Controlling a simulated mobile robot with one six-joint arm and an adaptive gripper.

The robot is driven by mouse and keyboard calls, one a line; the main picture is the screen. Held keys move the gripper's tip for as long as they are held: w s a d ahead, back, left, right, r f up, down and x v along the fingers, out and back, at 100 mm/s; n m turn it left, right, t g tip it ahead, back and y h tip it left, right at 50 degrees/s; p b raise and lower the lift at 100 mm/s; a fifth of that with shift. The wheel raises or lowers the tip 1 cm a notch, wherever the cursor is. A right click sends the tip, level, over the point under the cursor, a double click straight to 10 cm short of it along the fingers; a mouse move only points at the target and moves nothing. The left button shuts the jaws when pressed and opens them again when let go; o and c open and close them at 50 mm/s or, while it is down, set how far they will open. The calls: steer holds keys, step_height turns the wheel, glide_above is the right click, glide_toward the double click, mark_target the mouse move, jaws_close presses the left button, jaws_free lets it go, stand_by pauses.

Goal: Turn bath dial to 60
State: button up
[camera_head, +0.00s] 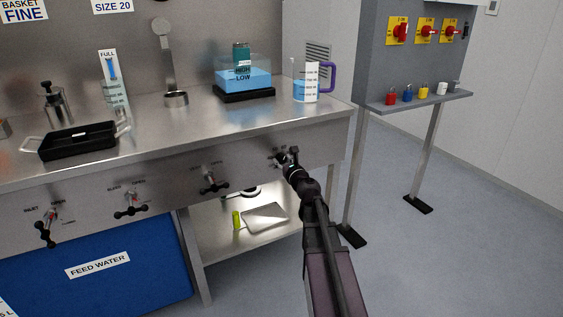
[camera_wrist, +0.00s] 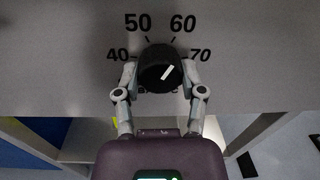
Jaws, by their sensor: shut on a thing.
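The bath dial (camera_wrist: 158,66) is a round black knob on the bench's steel front panel, with a white pointer mark. In the wrist view the numbers 40, 50, 60 and 70 arc around it. The mark slants up and right, towards the space between the 60 and 70 ticks. My gripper (camera_wrist: 160,80) is shut on the dial, one finger on each side. In the head view my gripper (camera_head: 286,160) is at the right end of the panel and mostly hides the dial.
A clear bath of blue water (camera_head: 242,78) and a measuring jug (camera_head: 306,88) stand on the bench above. Several valve handles, one of them here (camera_head: 209,181), stick out along the panel to the left. A shelf with colored locks (camera_head: 415,99) is at the right.

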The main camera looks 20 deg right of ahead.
steer(key=shift+w, duration=0.1)
steer(key=o, duration=1.1)
steer(key=shift+o, duration=0.2)
steer(key=s, duration=1.2)
steer(key=shift+a, duration=0.15)
